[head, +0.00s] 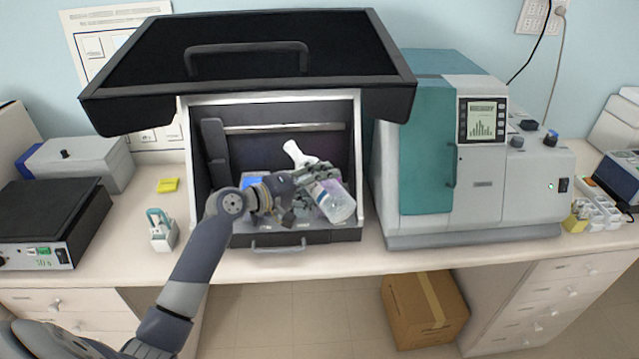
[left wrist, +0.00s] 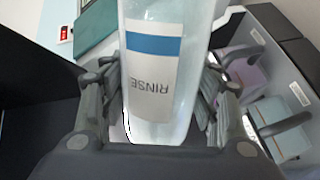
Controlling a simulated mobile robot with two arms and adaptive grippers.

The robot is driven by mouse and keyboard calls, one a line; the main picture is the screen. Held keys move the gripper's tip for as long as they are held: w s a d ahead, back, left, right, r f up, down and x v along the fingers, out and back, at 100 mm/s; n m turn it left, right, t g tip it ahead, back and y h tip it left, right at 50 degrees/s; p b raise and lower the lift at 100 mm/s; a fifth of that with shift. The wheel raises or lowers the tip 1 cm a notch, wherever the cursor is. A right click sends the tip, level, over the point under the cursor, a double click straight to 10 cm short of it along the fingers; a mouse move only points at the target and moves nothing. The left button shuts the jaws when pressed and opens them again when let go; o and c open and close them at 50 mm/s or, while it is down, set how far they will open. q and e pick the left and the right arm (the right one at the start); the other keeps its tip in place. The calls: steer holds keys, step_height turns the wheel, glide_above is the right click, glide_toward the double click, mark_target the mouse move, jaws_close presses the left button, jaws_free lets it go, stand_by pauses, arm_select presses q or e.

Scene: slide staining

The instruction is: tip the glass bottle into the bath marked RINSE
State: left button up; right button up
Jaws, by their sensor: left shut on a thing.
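A clear bottle (head: 340,206) with a white neck (head: 296,153) is held inside the black cabinet. It is tilted, its neck toward the upper left and its base toward the lower right. In the left wrist view the bottle (left wrist: 160,95) carries a white and blue label reading RINSE, upside down. My left gripper (head: 310,186) is shut around its body. Two baths show in the left wrist view, one with lilac liquid (left wrist: 250,78) and one with pale green (left wrist: 282,118). Their markings cannot be read. The arm and bottle hide much of the baths in the head view.
The cabinet's raised black lid (head: 250,85) overhangs the opening, and its side walls are close to the arm. A teal and grey machine (head: 425,150) stands at the right. A small white rack (head: 161,232) stands left of the cabinet.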

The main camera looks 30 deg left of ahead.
arm_select(q)
steer(key=shift+f+n, duration=0.3)
steer(key=shift+n, duration=0.2)
steer(key=shift+f, duration=0.2)
stand_by(0.7)
steer(key=shift+f+n+h+b, duration=0.3)
steer(key=shift+f+b, duration=0.6)
steer(key=shift+f, duration=0.55)
steer(key=shift+f+b, duration=0.35)
steer(key=shift+f, duration=0.25)
steer(key=shift+r, duration=0.2)
steer(key=shift+w+a+r+n+p, duration=0.15)
steer(key=shift+r+n+p, duration=0.45)
steer(key=shift+p, duration=0.4)
